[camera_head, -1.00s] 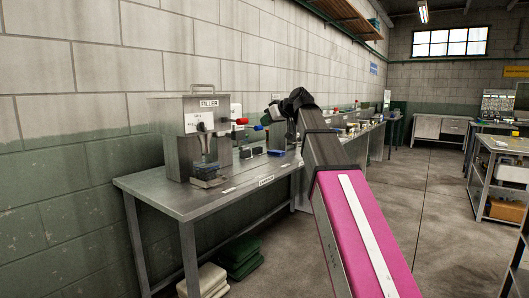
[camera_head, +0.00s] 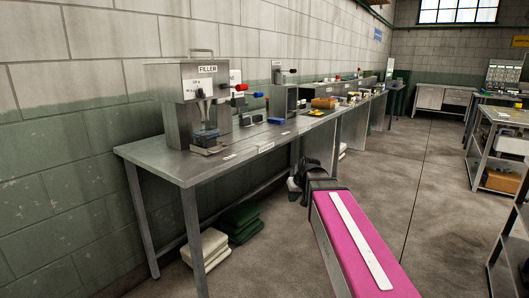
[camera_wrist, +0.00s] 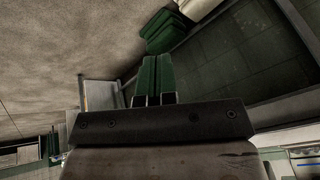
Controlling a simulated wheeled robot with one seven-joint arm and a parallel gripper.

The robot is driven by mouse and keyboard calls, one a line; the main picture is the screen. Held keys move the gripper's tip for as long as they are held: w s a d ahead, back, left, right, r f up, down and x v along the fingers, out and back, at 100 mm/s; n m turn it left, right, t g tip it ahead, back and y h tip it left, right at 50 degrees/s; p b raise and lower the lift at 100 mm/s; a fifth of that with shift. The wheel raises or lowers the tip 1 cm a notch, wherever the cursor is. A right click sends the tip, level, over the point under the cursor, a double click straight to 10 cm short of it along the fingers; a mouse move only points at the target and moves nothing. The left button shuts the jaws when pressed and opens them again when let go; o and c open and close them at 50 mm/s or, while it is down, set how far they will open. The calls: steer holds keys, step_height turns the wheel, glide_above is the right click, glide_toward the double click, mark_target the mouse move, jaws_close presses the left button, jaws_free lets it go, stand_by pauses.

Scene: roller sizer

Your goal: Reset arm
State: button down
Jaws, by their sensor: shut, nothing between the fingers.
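My arm, with its magenta link, is drawn back and low in the head view, over the open floor to the right of the long metal bench (camera_head: 210,172). My gripper (camera_head: 295,190) is at the far end of the arm, beside the bench's front edge and below its top. The fingers are mostly hidden there. In the wrist view my gripper (camera_wrist: 156,60) shows two green fingers pressed together, with nothing between them.
A filler machine (camera_head: 205,100) stands on the bench, with a second machine (camera_head: 284,95) and an orange-brown box (camera_head: 325,102) farther along. Shelving (camera_head: 508,255) stands at right. The middle floor is clear.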

steer(key=s+d+f+m+g+h, duration=0.1)
steer(key=s+d+f, duration=0.2)
steer(key=s+f, duration=0.5)
steer(key=s+d+f+m+g+h, duration=0.2)
steer(key=s+d+f, duration=0.2)
steer(key=s+f, duration=0.4)
step_height(320, 180, down, 3)
steer(key=shift+d+f, duration=0.1)
steer(key=shift+d, duration=0.05)
